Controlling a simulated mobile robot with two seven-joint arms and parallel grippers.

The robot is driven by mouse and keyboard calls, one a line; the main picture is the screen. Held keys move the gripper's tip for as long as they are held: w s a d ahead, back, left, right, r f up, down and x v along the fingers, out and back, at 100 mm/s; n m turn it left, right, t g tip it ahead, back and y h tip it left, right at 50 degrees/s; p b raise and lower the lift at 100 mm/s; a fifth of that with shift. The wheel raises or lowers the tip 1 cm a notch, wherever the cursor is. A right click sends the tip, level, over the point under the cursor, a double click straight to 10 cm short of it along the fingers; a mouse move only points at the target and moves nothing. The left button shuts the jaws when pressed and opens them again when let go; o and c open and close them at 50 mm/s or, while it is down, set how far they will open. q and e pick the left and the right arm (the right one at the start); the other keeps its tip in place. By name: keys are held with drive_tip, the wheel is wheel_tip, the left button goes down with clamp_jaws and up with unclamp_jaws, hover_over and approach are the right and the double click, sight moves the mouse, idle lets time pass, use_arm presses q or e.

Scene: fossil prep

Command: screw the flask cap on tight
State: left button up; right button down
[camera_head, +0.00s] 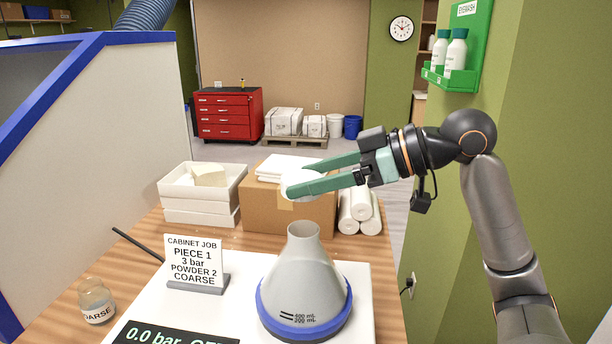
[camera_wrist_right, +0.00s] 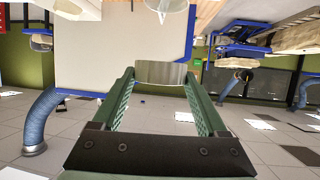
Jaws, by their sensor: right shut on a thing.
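The flask (camera_head: 305,275) is a grey-white cone with an open neck and a blue ring round its base. It stands upright on a white board (camera_head: 362,310) at the front of the wooden bench. My right gripper (camera_head: 302,184) reaches in from the right with green fingers shut on a white round cap. The cap (camera_head: 300,180) is held in the air, above the flask's neck in the picture and apart from it. In the right wrist view the cap (camera_wrist_right: 160,73) sits between the fingertips. My left gripper is not in view.
A sign (camera_head: 196,260) and a jar (camera_head: 96,300) stand left of the flask. Behind are white trays (camera_head: 201,213), a cardboard box (camera_head: 262,213) and white rolls (camera_head: 360,213). A pressure display (camera_head: 170,334) lies at the front. A blue-edged cabinet wall (camera_head: 95,150) borders the left.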

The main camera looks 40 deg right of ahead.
sight(295, 228)
drive_tip(key=shift+s+r, duration=0.1)
wheel_tip(295, 228, down, 6)
drive_tip(key=b, duration=0.5)
idle(1.0)
drive_tip(key=shift+f+b, duration=1)
drive_tip(key=shift+b, duration=0.05)
idle(0.7)
unclamp_jaws()
drive_tip(key=v, duration=0.8)
drive_tip(key=shift+b, duration=0.3)
drive_tip(key=shift+f, duration=0.1)
